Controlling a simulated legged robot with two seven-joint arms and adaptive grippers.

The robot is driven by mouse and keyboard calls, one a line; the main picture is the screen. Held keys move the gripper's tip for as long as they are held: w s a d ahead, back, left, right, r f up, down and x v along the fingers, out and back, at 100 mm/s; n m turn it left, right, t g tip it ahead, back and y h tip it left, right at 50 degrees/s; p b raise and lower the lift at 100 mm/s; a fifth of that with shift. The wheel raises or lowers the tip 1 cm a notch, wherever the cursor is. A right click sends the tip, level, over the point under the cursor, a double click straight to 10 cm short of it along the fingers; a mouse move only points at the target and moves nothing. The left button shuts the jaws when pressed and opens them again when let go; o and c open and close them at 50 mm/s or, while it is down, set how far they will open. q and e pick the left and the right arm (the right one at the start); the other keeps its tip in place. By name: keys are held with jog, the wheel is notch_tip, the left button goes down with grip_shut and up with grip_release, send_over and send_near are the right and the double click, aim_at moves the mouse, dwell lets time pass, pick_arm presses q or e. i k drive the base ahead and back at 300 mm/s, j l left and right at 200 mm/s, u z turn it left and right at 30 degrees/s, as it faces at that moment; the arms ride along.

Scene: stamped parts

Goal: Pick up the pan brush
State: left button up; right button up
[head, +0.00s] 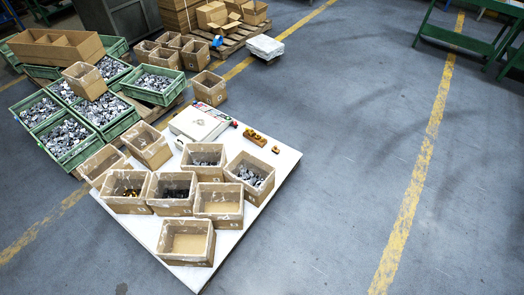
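I cannot pick out a pan brush for certain. A small orange-brown object (254,137) with dark spots lies near the back right edge of the white board (235,235); it is too small to identify. A smaller orange-brown piece (275,149) lies just right of it. Small red and green items (234,124) lie to its left, beside a flat white case (199,123). Neither of my grippers shows in the head view.
Several open cardboard boxes (188,243) stand on the white board, some holding small parts. Green crates (64,137) of grey metal parts stand at the left. Boxes on a pallet (233,42) are at the back. Grey floor (340,160) is clear to the right.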

aim_at(274, 149)
jog(key=i+l+u, duration=0.55)
jog(key=u, duration=0.25)
jog(key=i+l, duration=0.15)
jog(key=l, duration=0.2)
jog(key=i+l+u, duration=0.15)
jog(key=l, duration=0.2)
jog(key=i+l, duration=0.2)
jog(key=l, duration=0.2)
jog(key=i+l+u, duration=0.1)
jog(key=l, duration=0.3)
jog(key=i+l, duration=0.15)
jog(key=l, duration=0.2)
jog(key=i+l+u, duration=0.15)
jog(key=l, duration=0.25)
jog(key=i+l, duration=0.1)
jog(key=l, duration=0.3)
